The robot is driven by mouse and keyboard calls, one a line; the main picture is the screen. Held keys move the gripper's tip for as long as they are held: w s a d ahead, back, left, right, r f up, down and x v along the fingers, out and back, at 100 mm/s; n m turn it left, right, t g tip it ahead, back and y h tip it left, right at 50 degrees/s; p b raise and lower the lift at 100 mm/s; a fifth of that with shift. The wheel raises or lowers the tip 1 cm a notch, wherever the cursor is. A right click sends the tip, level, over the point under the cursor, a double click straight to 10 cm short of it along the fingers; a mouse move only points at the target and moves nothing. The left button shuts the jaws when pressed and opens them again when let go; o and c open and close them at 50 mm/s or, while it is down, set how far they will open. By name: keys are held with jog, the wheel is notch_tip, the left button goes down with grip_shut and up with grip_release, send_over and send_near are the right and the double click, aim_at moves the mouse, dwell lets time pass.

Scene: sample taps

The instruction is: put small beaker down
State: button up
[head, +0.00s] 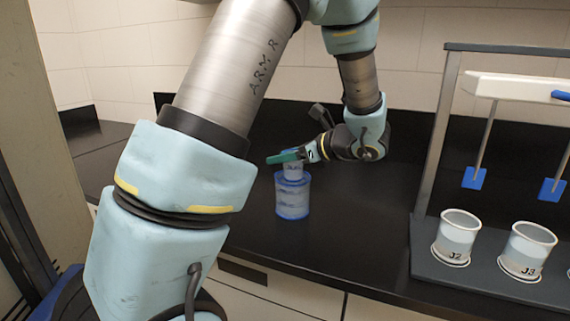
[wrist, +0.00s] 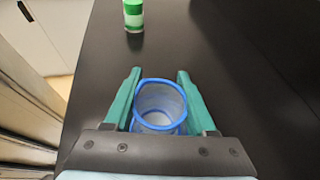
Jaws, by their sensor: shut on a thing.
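My gripper (head: 285,157) is shut on the small beaker, with one green finger on each side of it. In the wrist view the small beaker (wrist: 160,100) has a blue rim, a pale inside and its open mouth facing the camera. In the head view a pale part of it (head: 293,171) shows just below the fingers. Directly below, in line with it, is a wider pale container with blue bands (head: 292,200) on the black bench (head: 345,225). I cannot tell whether the beaker touches that container.
At right in the head view, white cups J2 (head: 457,238) and J3 (head: 527,250) stand on a dark rack under blue paddles. Bench to the right of the container is clear.

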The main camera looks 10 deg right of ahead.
jog(key=shift+f, duration=1.05)
jog(key=shift+f, duration=0.1)
jog(key=shift+f, duration=0.5)
jog(key=o, duration=1.3)
jog(key=shift+r, duration=0.1)
jog(key=shift+r, duration=0.35)
jog(key=v, duration=0.4)
jog(key=b+v, duration=0.1)
jog(key=v, duration=0.3)
jog(key=b+v, duration=0.1)
jog(key=v, duration=0.3)
jog(key=shift+r, duration=0.3)
